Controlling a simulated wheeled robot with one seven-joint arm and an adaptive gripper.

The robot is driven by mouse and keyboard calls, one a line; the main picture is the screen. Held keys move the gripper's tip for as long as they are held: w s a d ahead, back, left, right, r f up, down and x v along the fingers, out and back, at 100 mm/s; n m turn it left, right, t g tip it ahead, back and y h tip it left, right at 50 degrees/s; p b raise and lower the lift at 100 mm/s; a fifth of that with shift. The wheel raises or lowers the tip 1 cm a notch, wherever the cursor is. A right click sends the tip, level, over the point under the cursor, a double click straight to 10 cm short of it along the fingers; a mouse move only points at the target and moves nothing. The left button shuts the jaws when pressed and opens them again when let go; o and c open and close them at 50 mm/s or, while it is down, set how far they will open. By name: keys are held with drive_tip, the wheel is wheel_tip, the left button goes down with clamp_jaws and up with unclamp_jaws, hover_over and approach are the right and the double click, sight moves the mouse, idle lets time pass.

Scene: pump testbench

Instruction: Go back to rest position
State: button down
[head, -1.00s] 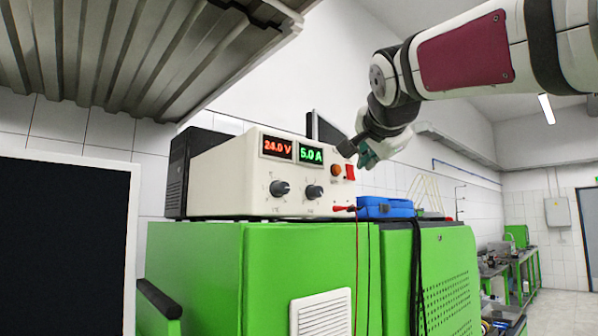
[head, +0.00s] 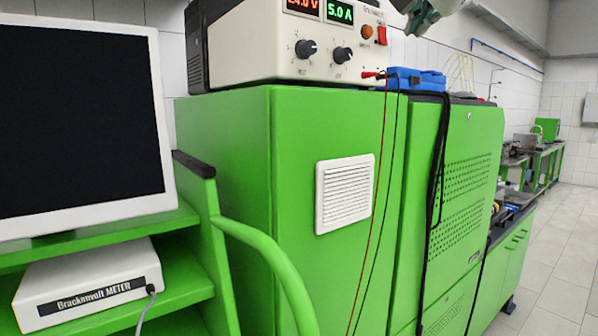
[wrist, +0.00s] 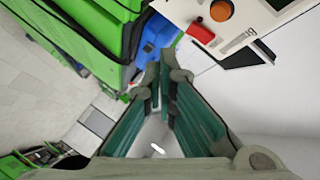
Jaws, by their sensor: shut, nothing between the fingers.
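My gripper (wrist: 163,82) is shut and empty in the wrist view, its grey fingertips together and the green finger pads running back from them. In the head view only a small part of my gripper (head: 424,14) shows at the top edge, and the rest is out of frame. The supply's red switch (head: 381,35) and orange lamp (head: 366,31) show there. The wrist view also shows the red switch (wrist: 201,33) and orange lamp (wrist: 221,10), apart from the fingertips.
The power supply and a blue case (head: 415,78) stand on green cabinets (head: 240,160). Red and black cables hang down the front. At left are a monitor (head: 80,120), a white meter (head: 90,285) and a green cart handle (head: 265,260). Tiled floor (head: 570,240) is clear at right.

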drive_tip(key=s+f+n+g, duration=0.3)
drive_tip(key=s+f, duration=0.6)
drive_tip(key=f, duration=0.5)
drive_tip(key=s+a+f+n+g+y, duration=0.1)
drive_tip(key=s+f+n+g, duration=0.2)
drive_tip(key=s+f, duration=0.7)
drive_tip(key=s+f+n+g+y, duration=0.1)
drive_tip(key=s+f+n+g, duration=0.3)
drive_tip(key=s+f, duration=0.6)
wheel_tip(320, 180, down, 9)
drive_tip(key=n, duration=0.2)
drive_tip(key=shift+a+n, duration=0.3)
drive_tip(key=shift+n, duration=0.1)
drive_tip(key=shift+d+r, duration=0.1)
